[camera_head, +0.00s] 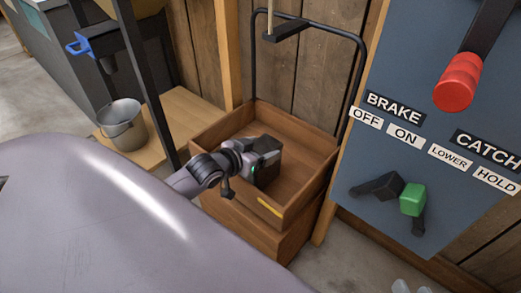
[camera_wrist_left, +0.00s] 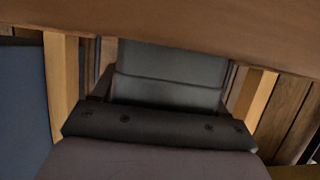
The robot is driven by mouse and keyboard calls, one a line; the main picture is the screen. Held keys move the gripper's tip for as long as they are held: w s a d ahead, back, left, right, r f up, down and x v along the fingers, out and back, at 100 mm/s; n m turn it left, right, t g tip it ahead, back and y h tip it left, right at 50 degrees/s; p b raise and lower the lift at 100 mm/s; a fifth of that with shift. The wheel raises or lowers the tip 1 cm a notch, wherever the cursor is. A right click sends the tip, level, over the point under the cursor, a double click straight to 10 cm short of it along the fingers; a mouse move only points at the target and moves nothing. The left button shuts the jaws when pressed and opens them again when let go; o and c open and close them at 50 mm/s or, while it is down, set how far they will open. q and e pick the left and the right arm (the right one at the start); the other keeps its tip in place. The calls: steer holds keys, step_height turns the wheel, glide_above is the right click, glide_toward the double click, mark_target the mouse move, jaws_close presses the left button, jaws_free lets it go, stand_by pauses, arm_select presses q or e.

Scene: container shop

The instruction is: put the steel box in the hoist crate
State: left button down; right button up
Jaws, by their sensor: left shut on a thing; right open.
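The steel box (camera_head: 266,154) is a dark grey block inside the wooden hoist crate (camera_head: 207,137). My left gripper (camera_head: 250,162) is shut on the box, reaching over the crate's near left wall. The box's lower part is hidden, so I cannot tell if it touches the crate floor. In the left wrist view the grey box (camera_wrist_left: 168,75) shows beyond the dark gripper body. Of my right gripper (camera_head: 412,288), only two pale tips seem to show at the bottom edge, apart and empty.
A black hoist frame (camera_head: 253,60) rises around the crate. To the right stands a blue panel (camera_head: 390,60) with a red-handled lever (camera_head: 457,82) and a green-knobbed lever (camera_head: 412,199). A metal bucket (camera_head: 122,126) stands on a wooden platform at left. The crate's right side is empty.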

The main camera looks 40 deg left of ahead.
arm_select(q)
jaws_free()
steer(key=shift+f, duration=0.1)
steer(key=shift+s+r, duration=0.3)
steer(key=shift+s, duration=0.1)
steer(key=p+v, duration=0.4)
steer(key=v, duration=0.7)
arm_select(e)
steer(key=d, duration=0.1)
steer(key=s+d+h, duration=0.1)
steer(key=d+n+h, duration=0.1)
steer(key=shift+s+d+r, duration=0.2)
steer(key=shift+d+r, duration=0.1)
steer(key=shift+r, duration=0.1)
